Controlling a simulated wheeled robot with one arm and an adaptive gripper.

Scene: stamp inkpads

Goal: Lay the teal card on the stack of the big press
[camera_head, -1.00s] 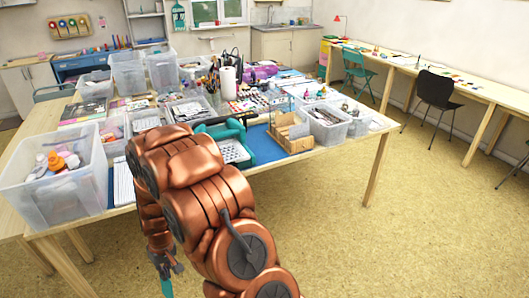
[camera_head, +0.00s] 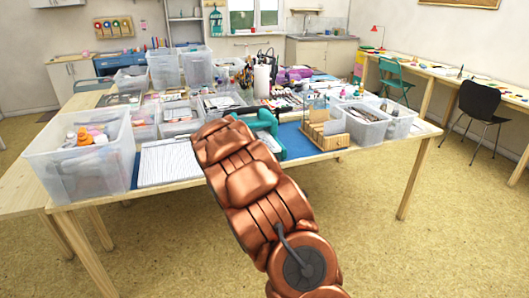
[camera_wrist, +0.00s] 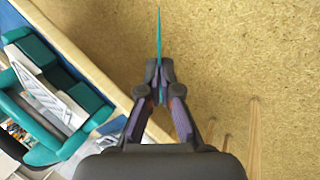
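My gripper (camera_wrist: 158,82) is shut on the teal card (camera_wrist: 158,38) in the wrist view. The card shows edge-on as a thin upright strip past the fingertips, with floor behind it. A big teal press (camera_wrist: 85,95) lies to the left of my gripper, on the table, with a pale stack or plate (camera_wrist: 48,92) in its frame. In the head view the teal press (camera_head: 268,127) stands near the table's front edge, partly hidden by my copper arm. My gripper and the card do not show in the head view.
The wooden table (camera_head: 110,198) has its front edge left of my gripper in the wrist view. A clear bin of bottles (camera_head: 82,170), a sheet of white paper (camera_head: 170,162) and a wooden rack (camera_head: 325,137) stand near the press. The floor in front is clear.

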